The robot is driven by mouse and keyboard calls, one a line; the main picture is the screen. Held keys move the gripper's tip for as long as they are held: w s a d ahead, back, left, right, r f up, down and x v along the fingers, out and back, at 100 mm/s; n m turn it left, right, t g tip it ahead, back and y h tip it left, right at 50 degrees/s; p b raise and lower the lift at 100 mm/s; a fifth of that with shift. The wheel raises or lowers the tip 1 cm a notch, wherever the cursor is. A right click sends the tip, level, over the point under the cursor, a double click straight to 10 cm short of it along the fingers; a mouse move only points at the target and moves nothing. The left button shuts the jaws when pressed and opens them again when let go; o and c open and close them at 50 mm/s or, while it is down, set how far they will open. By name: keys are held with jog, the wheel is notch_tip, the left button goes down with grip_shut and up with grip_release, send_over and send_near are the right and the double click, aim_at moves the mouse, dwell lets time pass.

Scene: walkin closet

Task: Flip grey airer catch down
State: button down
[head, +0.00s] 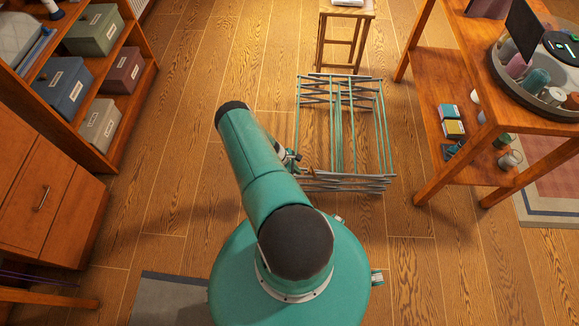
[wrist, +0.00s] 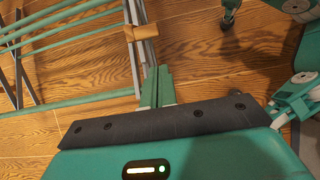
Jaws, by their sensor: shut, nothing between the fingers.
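The airer (head: 386,140) stands on the wooden floor in the head view, with green rails and grey crossed side bars. My gripper (head: 303,168) is at its near left side, mostly hidden by my arm. In the wrist view, my gripper (wrist: 157,88) has its green fingers together and empty. Their tips are close to an upright grey bar (wrist: 135,65) of the airer, with a tan block (wrist: 140,32) on it. I cannot tell whether the fingers touch the bar. I cannot pick out the grey catch for certain. Green rails (wrist: 70,37) spread to the left.
A wooden stool (head: 345,40) stands behind the airer. A wooden table (head: 425,112) with a lower shelf of small items is on the right. Shelves with boxes (head: 95,30) and a drawer unit (head: 35,205) line the left. Floor between is clear.

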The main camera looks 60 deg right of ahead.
jog(key=shift+s+d+r, duration=0.25)
jog(key=shift+s+d, duration=0.05)
jog(key=shift+s, duration=0.25)
jog(key=shift+s+d+r, duration=0.2)
jog(key=shift+s+d, duration=0.05)
jog(key=shift+s, duration=0.3)
jog(key=shift+s+d+r, duration=0.1)
jog(key=shift+s+r+t, duration=0.1)
jog(key=shift+s+t, duration=0.05)
jog(key=shift+t, duration=0.15)
